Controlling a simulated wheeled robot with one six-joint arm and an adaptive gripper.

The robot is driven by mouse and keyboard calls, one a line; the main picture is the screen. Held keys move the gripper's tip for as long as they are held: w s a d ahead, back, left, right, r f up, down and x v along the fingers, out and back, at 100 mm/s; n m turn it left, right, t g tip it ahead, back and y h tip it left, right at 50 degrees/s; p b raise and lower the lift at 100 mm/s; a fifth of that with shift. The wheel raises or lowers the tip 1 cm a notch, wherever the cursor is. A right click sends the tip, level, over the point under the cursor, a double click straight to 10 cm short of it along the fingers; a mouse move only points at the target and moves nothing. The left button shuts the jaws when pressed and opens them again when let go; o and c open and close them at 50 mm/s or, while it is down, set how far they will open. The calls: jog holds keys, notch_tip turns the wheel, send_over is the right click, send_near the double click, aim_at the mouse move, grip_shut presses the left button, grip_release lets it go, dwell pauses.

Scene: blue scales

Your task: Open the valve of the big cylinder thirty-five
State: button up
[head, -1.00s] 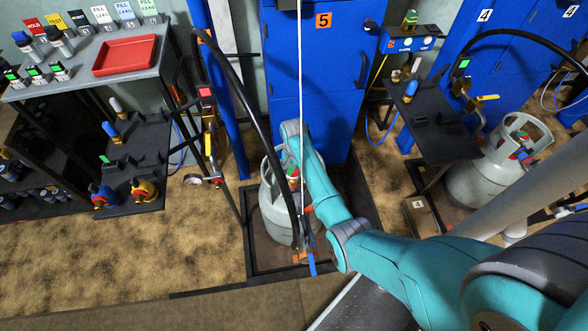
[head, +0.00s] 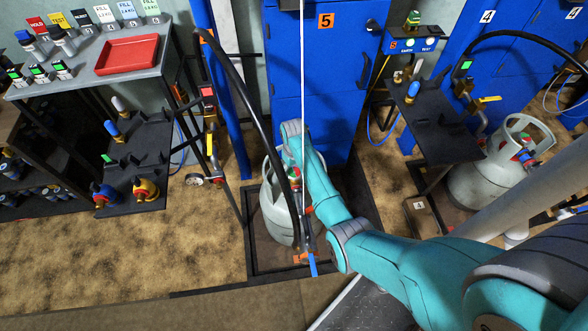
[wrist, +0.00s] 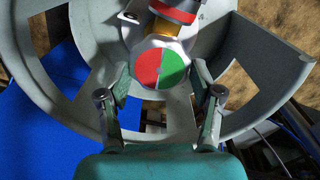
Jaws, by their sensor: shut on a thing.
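A grey cylinder (head: 270,212) stands upright on a dark floor plate in front of the blue cabinet marked 5. In the wrist view its collar (wrist: 262,110) curves around a round valve handwheel (wrist: 149,68), half red and half green. My gripper (wrist: 160,82) has one finger on each side of the handwheel and is shut on it. A second, wider grey cylinder (head: 478,185) stands at the right. I cannot read a "thirty-five" mark on either.
A black hose (head: 245,110) with a blue-handled fitting (head: 312,264) hangs in front of the cylinder. A rack with a red tray (head: 127,55) stands at the left. A dark table (head: 440,130) stands between the two cylinders. Open floor lies at the lower left.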

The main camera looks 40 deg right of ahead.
jog(key=n, duration=0.7)
jog(key=shift+a, duration=0.2)
jog(key=n, duration=0.4)
jog(key=shift+s+a+n, duration=0.1)
jog(key=shift+s+n, duration=0.05)
jog(key=shift+n, duration=1.55)
jog(key=o, duration=1.1)
jog(key=shift+o, duration=0.2)
